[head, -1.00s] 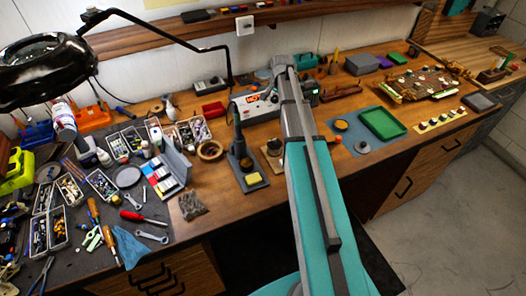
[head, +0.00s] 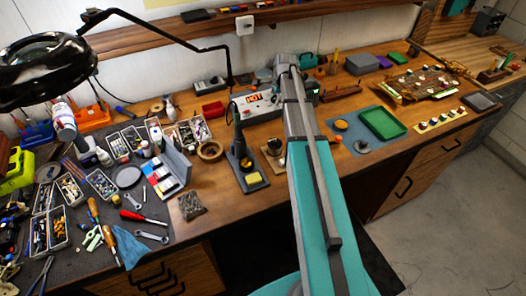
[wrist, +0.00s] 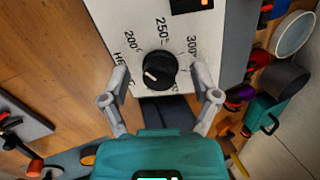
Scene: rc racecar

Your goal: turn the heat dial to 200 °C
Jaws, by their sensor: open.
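The heat dial (wrist: 160,70) is a round black knob with a white pointer mark on a pale panel in the wrist view. The pointer is toward the lower left, on the side of the lettering that seems to read HEAT. The 200 °C label (wrist: 131,40) lies up and left of the knob, with 250 and 300 further round to the right. My gripper (wrist: 161,79) is open, with one finger on either side of the knob and gaps between. In the head view my arm hides the dial on the heating station (head: 256,108).
A lit red HOT display (head: 254,98) is on the station. A soldering iron stand (head: 243,165) is left of my arm. A green tray (head: 383,124) on a blue mat is to the right. In the wrist view, several coloured items crowd the right side.

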